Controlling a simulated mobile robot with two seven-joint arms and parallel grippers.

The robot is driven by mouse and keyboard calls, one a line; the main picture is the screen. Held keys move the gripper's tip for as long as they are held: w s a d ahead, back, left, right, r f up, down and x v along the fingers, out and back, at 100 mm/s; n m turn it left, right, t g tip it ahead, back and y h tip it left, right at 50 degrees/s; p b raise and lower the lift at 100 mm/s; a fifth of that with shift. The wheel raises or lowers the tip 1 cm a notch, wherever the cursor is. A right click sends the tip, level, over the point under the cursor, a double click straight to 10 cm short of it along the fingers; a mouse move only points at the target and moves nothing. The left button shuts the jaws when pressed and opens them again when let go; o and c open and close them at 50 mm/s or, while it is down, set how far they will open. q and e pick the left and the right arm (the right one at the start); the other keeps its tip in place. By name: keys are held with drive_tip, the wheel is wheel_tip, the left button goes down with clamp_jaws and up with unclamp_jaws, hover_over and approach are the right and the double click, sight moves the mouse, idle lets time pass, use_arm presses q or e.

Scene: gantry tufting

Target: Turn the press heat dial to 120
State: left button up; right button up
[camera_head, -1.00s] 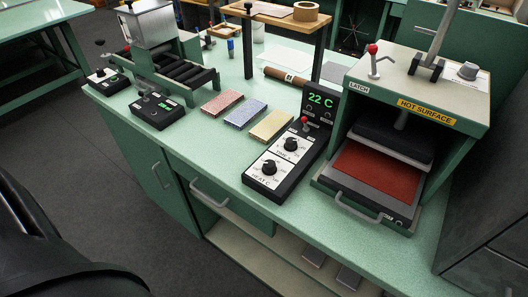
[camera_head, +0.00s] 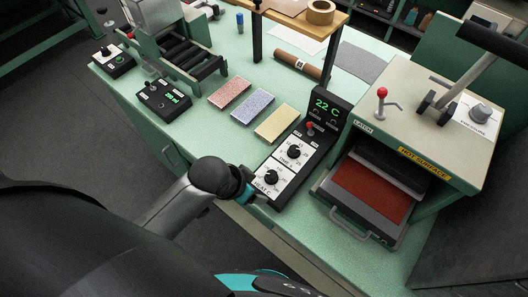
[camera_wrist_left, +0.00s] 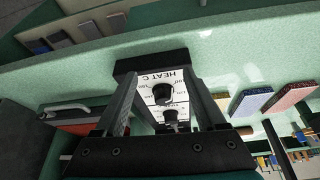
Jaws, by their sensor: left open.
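The press control box (camera_head: 315,125) stands on the green bench, and its green display reads 22 C. The black heat dial (camera_head: 271,177) is on the white plate at its near end. In the left wrist view, the heat dial (camera_wrist_left: 163,93) sits under the HEAT C label, and its exact setting is too small to read. My left gripper (camera_head: 254,193) is beside the near end of the box. In the left wrist view, my left gripper (camera_wrist_left: 163,100) is open, its fingers either side of the dial in the picture; contact is not visible. My right gripper is not in view.
A second dial (camera_head: 294,152) and a red-tipped switch (camera_head: 310,127) sit farther up the box. The heat press (camera_head: 415,135) stands close on the right, with its front handle (camera_head: 348,227) sticking out. Several coloured blocks (camera_head: 276,124) lie left of the box.

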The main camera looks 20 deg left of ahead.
use_arm(q)
drive_tip(key=w+r+m, duration=0.2)
drive_tip(key=r, duration=0.1)
drive_tip(key=w+d+r+h+p, duration=0.1)
drive_tip(key=r, duration=0.1)
drive_tip(key=shift+m, duration=0.4)
wheel_tip(320, 180, up, 4)
drive_tip(key=w+m+h+p, duration=0.1)
drive_tip(key=m, duration=0.2)
drive_tip(key=m+g+p, duration=0.1)
drive_tip(key=m+g, duration=0.1)
approach(271, 174)
drive_tip(key=x, duration=0.8)
drive_tip(key=shift+d+f+b, duration=0.15)
drive_tip(key=shift+f+b, duration=0.1)
drive_tip(key=shift+b, duration=0.15)
drive_tip(key=shift+c, duration=0.2)
clamp_jaws()
